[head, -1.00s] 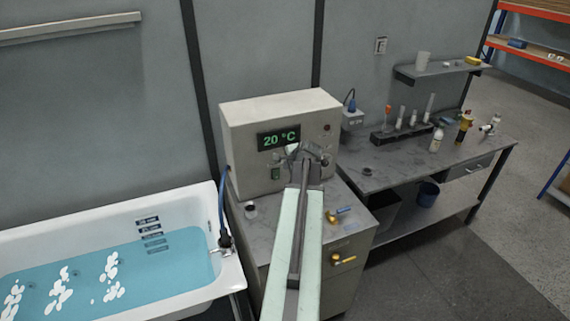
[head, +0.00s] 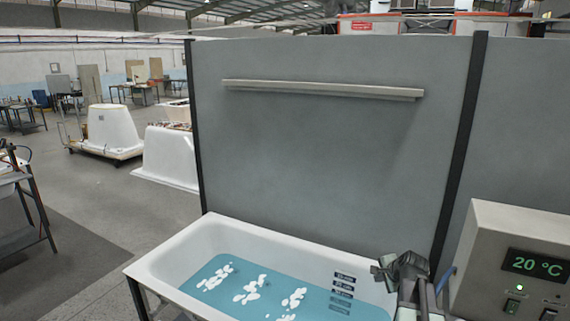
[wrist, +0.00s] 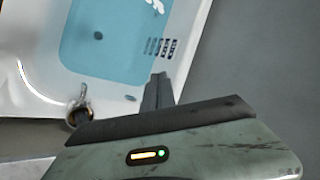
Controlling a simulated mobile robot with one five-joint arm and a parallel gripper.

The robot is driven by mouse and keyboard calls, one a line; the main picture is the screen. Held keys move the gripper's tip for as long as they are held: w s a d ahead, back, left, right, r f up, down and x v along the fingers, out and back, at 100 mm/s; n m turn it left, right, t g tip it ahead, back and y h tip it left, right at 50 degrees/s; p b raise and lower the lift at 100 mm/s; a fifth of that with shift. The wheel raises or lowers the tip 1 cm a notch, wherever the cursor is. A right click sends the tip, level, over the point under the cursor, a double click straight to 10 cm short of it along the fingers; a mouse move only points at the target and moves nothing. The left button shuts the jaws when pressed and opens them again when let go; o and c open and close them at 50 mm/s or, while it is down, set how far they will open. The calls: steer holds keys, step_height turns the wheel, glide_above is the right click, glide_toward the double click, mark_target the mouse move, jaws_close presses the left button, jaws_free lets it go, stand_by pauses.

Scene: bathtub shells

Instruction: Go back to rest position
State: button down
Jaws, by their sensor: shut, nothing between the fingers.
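My gripper (head: 381,271) shows in the head view at the lower right, in front of the tub's right end and left of the control box. Its dark fingers are together with nothing between them. The wrist view shows the shut fingers (wrist: 157,92) over the picture of the tub's rim and water. The white bathtub (head: 165,262) holds blue water (head: 225,285) with several white floating patches. Depth marks (head: 343,284) are on its inner wall. The tub also shows in the wrist view (wrist: 35,85).
The control box (head: 490,240), reading 20 °C, stands close right of my arm. A grey wall panel (head: 300,150) with a rail (head: 320,90) rises behind the tub. A tap (wrist: 82,97) is at the tub rim. Open floor (head: 110,215) lies to the left.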

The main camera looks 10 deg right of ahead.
steer(key=a+f+n+g+y+b, duration=0.1)
steer(key=a+f+n, duration=0.2)
steer(key=a, duration=0.6)
steer(key=a+f+n+g+y+b, duration=0.1)
steer(key=a+f+n, duration=0.15)
steer(key=a, duration=0.75)
steer(key=a+f+n+g+b, duration=0.1)
steer(key=a+f+n+b, duration=0.15)
steer(key=a, duration=0.65)
steer(key=s+a+f+n+g, duration=0.2)
steer(key=s+a+f+n, duration=0.1)
steer(key=s+a+n, duration=0.4)
steer(key=s+n+g, duration=0.1)
steer(key=s+d+n+g+h, duration=0.1)
steer(key=s, duration=0.1)
steer(key=s+d+n+g, duration=0.1)
steer(key=s, duration=0.1)
steer(key=shift+s, duration=0.1)
steer(key=shift+a, duration=0.1)
stand_by(0.9)
